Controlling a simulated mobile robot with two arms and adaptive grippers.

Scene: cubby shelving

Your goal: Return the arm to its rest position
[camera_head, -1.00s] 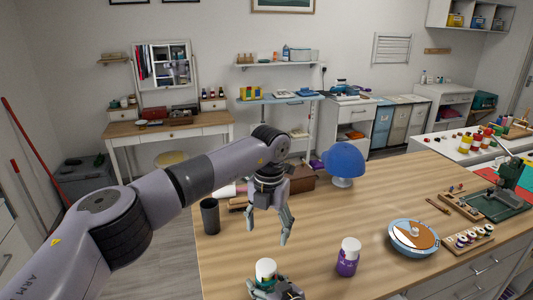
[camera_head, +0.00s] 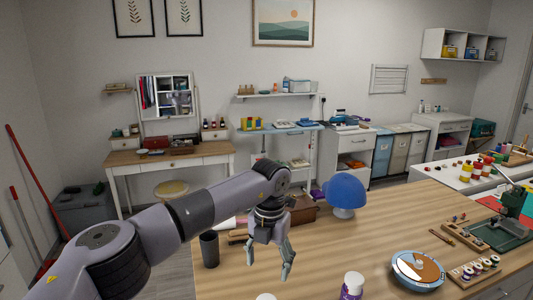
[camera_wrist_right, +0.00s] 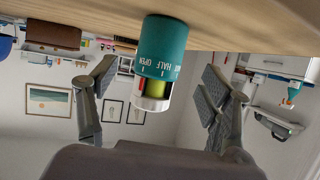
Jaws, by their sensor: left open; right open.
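My left gripper (camera_head: 268,262) is open and empty, fingers pointing down above the wooden table (camera_head: 335,250). Its arm reaches in from the left. My right gripper shows only in the right wrist view (camera_wrist_right: 158,68), with its fingers spread wide apart. A teal and white container (camera_wrist_right: 162,48) with "HALF" and "OPEN" marks stands between and beyond them, with clear gaps on both sides. It appears upside down in that view. In the head view a white top (camera_head: 266,297) just shows at the bottom edge.
A dark cup (camera_head: 208,249) stands near the table's left edge. A blue domed object (camera_head: 345,190) is behind the left gripper. A purple bottle with a white cap (camera_head: 352,284) and a round blue-rimmed dish (camera_head: 396,278) stand to the right.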

